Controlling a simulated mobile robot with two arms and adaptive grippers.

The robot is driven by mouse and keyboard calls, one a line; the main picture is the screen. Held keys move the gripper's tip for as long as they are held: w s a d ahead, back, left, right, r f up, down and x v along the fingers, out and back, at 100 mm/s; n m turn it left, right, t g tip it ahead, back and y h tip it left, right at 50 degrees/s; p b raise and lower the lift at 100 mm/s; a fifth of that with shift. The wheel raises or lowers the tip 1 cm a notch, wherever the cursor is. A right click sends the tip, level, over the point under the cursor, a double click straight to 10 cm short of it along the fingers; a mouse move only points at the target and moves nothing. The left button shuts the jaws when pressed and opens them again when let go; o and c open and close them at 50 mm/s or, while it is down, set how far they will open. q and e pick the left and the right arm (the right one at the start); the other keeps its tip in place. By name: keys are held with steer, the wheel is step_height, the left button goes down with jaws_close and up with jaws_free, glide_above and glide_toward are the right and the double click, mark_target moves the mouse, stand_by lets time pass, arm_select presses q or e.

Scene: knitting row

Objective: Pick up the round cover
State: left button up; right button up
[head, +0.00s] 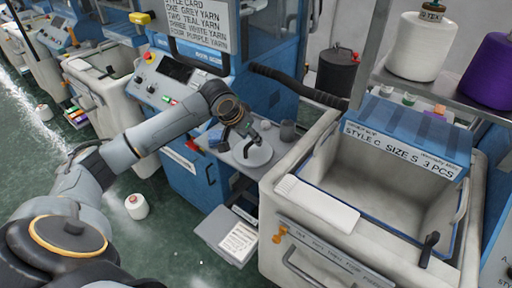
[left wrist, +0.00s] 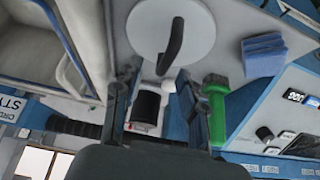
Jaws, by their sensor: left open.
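The round cover (head: 254,156) is a pale disc on a small grey shelf beside the blue machine. In the left wrist view the cover (left wrist: 145,28) is a white disc with a dark curved handle (left wrist: 174,45) across it. My left gripper (head: 246,143) is over the cover in the head view and partly hides it. In the left wrist view my left gripper (left wrist: 160,76) has its two fingers apart, with the handle showing beyond and between them. Nothing is held, and I cannot tell whether a finger touches the handle. My right gripper is not in view.
A blue cloth (left wrist: 264,55) and a green-handled item (left wrist: 215,95) lie nearby. A large bin (head: 290,237) stands at right, below yarn cones (head: 424,47). A white cone (head: 137,206) is on the floor.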

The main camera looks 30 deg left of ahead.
mark_target(252, 142)
arm_select(q)
steer(key=shift+w+a+f+p, duration=0.15)
steer(key=shift+f+p, duration=0.1)
steer(key=shift+f, duration=0.15)
steer(key=shift+w+a+f+p, duration=0.1)
steer(key=shift+f+p, duration=0.1)
steer(key=shift+f, duration=0.2)
steer(key=x, duration=0.2)
steer(key=shift+w+a+f, duration=0.1)
steer(key=shift+w+f, duration=0.1)
steer(key=shift+f, duration=0.1)
steer(key=shift+w+f, duration=0.25)
steer(key=shift+f, duration=0.15)
steer(key=shift+c, duration=0.2)
steer(key=c, duration=0.7)
jaws_close()
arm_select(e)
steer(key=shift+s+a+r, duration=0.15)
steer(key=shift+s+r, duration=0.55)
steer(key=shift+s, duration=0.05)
